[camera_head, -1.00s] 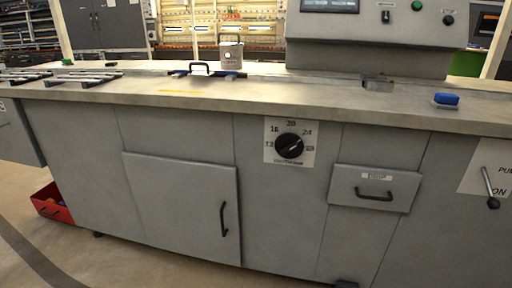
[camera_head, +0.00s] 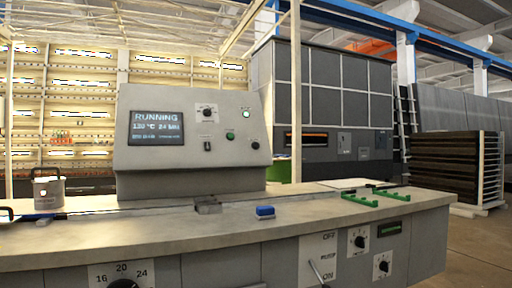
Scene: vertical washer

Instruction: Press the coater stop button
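The grey control console (camera_head: 185,182) stands on the long counter, left of the picture's middle. Its screen (camera_head: 157,127) reads RUNNING with smaller figures below. Right of the screen are a black rotary knob (camera_head: 207,111) and a small dark switch (camera_head: 207,146). Further right are a green round button (camera_head: 230,135), a small light (camera_head: 246,113) and a dark round button (camera_head: 255,145). The labels on these controls are too small to read, so I cannot tell which is the coater stop button. Neither of my grippers shows.
The counter (camera_head: 110,240) runs across the front. On it are a blue block (camera_head: 265,211), a small grey metal piece (camera_head: 208,206), a metal can (camera_head: 47,193) and green-handled bars (camera_head: 360,200). Front panels carry dials and a lever (camera_head: 318,270). Open floor lies at the right.

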